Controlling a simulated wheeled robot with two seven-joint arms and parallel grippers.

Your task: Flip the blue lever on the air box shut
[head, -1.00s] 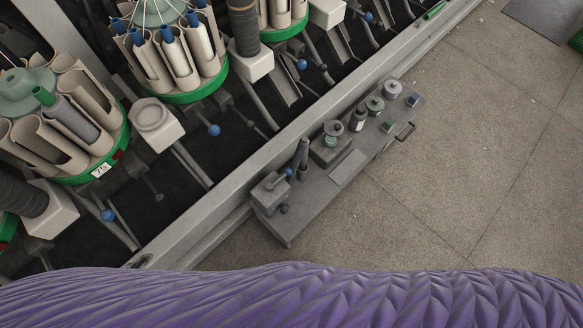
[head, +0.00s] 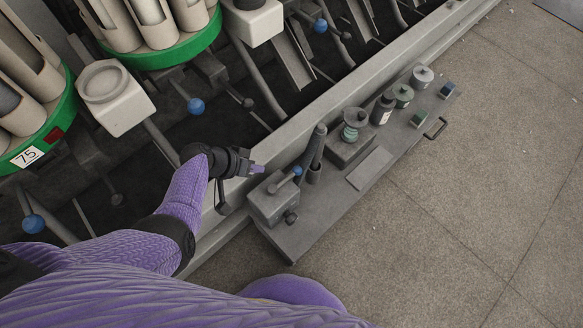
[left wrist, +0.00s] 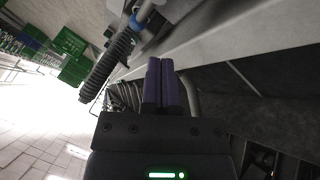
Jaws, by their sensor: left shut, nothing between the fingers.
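The air box (head: 272,203) is a small grey box at the near left end of the long grey bench. Its lever (head: 297,170) has a blue tip and slants from the box top up and to the right in the head view. My left gripper (head: 258,169) is shut and empty, just left of the lever and apart from it. Its purple fingers (left wrist: 160,88) are side by side in the left wrist view. I cannot make out the lever for certain in that view. My right gripper is not in view.
The bench (head: 330,215) also carries an upright grey pipe (head: 311,150), several jars and a dark bottle (head: 382,108). A long machine rail (head: 345,78) runs behind it. Winder drums with green rims (head: 190,50) stand at the left. The floor (head: 470,190) at the right is clear.

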